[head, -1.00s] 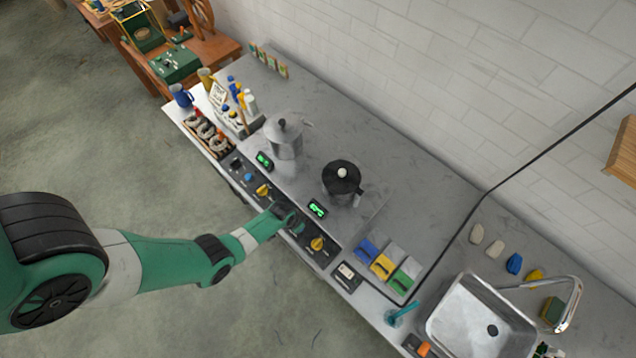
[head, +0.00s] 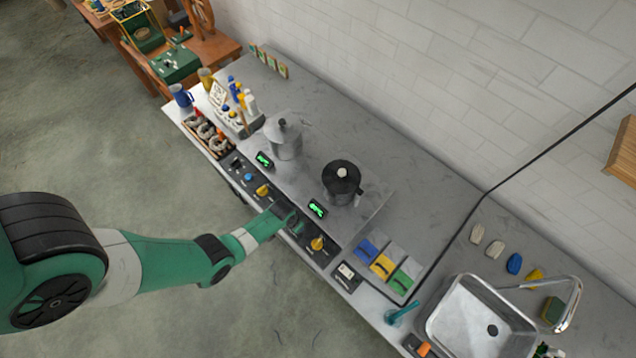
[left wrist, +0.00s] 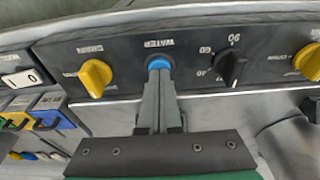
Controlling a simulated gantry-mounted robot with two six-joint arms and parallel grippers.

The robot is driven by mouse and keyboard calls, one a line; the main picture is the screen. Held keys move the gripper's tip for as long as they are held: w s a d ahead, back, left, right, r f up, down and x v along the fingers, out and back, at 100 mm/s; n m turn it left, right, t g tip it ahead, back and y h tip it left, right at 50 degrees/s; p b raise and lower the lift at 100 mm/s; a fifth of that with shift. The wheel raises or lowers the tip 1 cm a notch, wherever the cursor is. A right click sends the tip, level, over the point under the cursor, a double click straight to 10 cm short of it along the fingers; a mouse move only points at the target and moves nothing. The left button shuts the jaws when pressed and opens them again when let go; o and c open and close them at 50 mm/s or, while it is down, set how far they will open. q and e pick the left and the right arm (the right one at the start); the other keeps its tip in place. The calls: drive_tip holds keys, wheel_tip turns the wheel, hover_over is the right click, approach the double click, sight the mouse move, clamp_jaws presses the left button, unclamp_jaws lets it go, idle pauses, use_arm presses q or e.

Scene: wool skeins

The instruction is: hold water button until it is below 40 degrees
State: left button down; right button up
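The blue water button (left wrist: 159,63) sits on the dark control panel under the label WATER in the left wrist view. My left gripper (left wrist: 160,78) is shut, with its fingertips together against the button; I cannot tell how far it is pressed. In the head view my left gripper (head: 286,213) is at the panel in front of the dark pot (head: 342,180) and hides the button. A green-lit display (head: 317,208) beside that pot shows a reading too small to read surely. My right gripper is not in view.
A yellow drain knob (left wrist: 95,77) and a black temperature dial (left wrist: 232,68) flank the button. A second lit display (head: 264,160) stands by the silver pot (head: 284,137).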

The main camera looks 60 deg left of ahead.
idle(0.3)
use_arm(q)
wheel_tip(320, 180, up, 7)
drive_tip(key=p, duration=0.6)
drive_tip(key=shift+p, duration=0.4)
